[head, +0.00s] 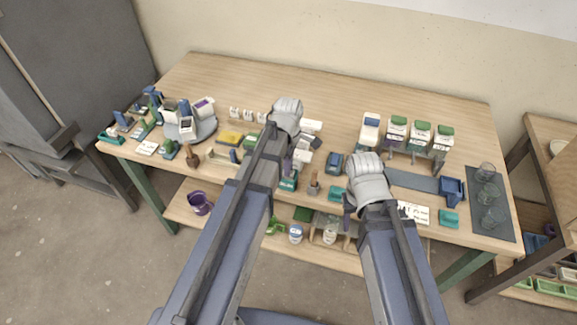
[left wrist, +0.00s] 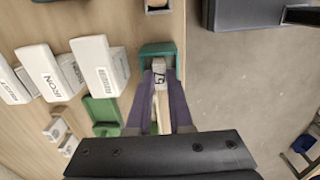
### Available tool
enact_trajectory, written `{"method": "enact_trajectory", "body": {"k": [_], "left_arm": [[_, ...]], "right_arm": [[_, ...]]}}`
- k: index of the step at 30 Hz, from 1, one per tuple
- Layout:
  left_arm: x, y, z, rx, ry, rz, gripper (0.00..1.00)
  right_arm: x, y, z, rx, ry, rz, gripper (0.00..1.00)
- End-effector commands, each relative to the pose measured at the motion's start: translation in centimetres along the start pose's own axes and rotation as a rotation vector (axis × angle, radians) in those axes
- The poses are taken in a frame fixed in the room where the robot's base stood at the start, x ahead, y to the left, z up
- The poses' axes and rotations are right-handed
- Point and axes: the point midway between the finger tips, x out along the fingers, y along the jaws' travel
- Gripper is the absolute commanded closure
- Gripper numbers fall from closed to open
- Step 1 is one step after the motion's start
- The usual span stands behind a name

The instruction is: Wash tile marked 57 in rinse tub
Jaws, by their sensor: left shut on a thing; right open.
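The tile marked 57 (left wrist: 159,79) is pale and small in the left wrist view, between the two purple fingers of my left gripper (left wrist: 160,90). Its far end is at a teal holder (left wrist: 158,49); I cannot tell if they touch. In the head view my left gripper (head: 288,168) points down at the teal holder (head: 287,184) near the table's front edge, and the tile is too small to make out. My right gripper (head: 349,208) is open over the front edge, its fingers partly hidden. I cannot tell which container is the rinse tub; a blue bin (head: 452,189) stands at the right.
White cartons (left wrist: 95,62) and a green tray (left wrist: 103,112) lie beside the left gripper. A turntable (head: 203,132) with bottles stands at the left. Glass jars (head: 487,193) stand on a dark mat (head: 507,222) at the right. The table's (head: 330,88) back is clear.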

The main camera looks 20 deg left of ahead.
Motion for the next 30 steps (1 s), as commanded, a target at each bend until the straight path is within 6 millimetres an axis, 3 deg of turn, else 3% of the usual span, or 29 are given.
{"method": "enact_trajectory", "body": {"k": [12, 30], "left_arm": [[0.70, 0.00, 0.00, 0.000, 0.000, 0.000, 1.00], [0.08, 0.00, 0.00, 0.000, 0.000, 0.000, 1.00]], "right_arm": [[0.69, -0.07, -0.04, 0.000, 0.000, 0.000, 0.50], [0.08, -0.01, 0.00, 0.000, 0.000, 0.000, 0.50]]}}
